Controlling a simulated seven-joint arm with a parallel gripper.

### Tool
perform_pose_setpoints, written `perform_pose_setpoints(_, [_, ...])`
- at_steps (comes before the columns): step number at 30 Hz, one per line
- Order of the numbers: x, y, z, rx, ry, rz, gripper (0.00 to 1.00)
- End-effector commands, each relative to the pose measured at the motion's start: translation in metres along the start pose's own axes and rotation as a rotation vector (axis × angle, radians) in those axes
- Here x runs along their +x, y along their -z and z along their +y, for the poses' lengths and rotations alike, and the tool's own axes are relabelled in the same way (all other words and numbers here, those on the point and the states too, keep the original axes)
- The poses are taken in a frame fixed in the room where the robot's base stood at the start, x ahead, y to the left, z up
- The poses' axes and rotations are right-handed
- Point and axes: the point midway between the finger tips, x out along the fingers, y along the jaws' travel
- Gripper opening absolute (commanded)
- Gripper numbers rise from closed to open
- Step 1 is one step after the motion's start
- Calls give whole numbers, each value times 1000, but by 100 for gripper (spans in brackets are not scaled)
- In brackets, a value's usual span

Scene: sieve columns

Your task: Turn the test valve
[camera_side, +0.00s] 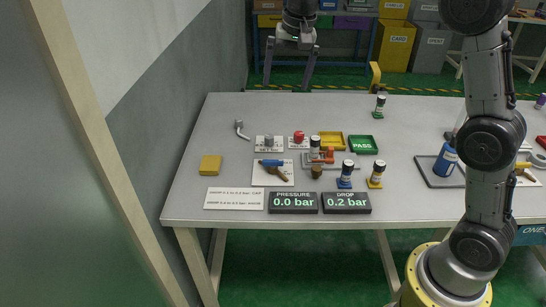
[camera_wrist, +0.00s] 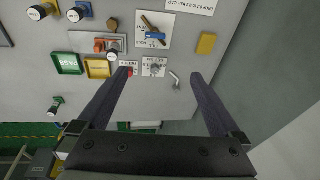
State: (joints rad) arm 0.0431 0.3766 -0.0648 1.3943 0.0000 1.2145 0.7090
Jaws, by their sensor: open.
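A grey fixture (camera_side: 308,162) with an orange-red lever-like part (camera_side: 322,157) sits mid-table. I cannot tell for sure that this is the test valve. A white-capped column stands at the fixture; the orange-red part also shows in the wrist view (camera_wrist: 102,46). A red knob (camera_side: 298,136) and a grey knob (camera_side: 268,141) stand on white cards behind it. Displays read pressure 0.0 bar (camera_side: 293,202) and drop 0.2 bar (camera_side: 346,202). My gripper (camera_side: 290,68) is open and empty, beyond the table's far edge and above it. Its spread fingers show in the wrist view (camera_wrist: 160,78).
White-capped columns (camera_side: 345,174) (camera_side: 376,174) stand near the front, another (camera_side: 379,104) at the back. The back-left tabletop is clear.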

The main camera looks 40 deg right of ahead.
Motion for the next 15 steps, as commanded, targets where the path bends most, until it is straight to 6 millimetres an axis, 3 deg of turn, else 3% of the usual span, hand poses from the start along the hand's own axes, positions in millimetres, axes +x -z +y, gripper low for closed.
perform_pose_setpoints(1, [24,10,-6,12,-22,-24,100])
perform_pose_setpoints(3, [53,21,-13,23,-46,-51,100])
perform_pose_setpoints(9, [126,33,-16,30,-108,-121,100])
perform_pose_setpoints(15, [159,28,-9,34,-146,-165,100])
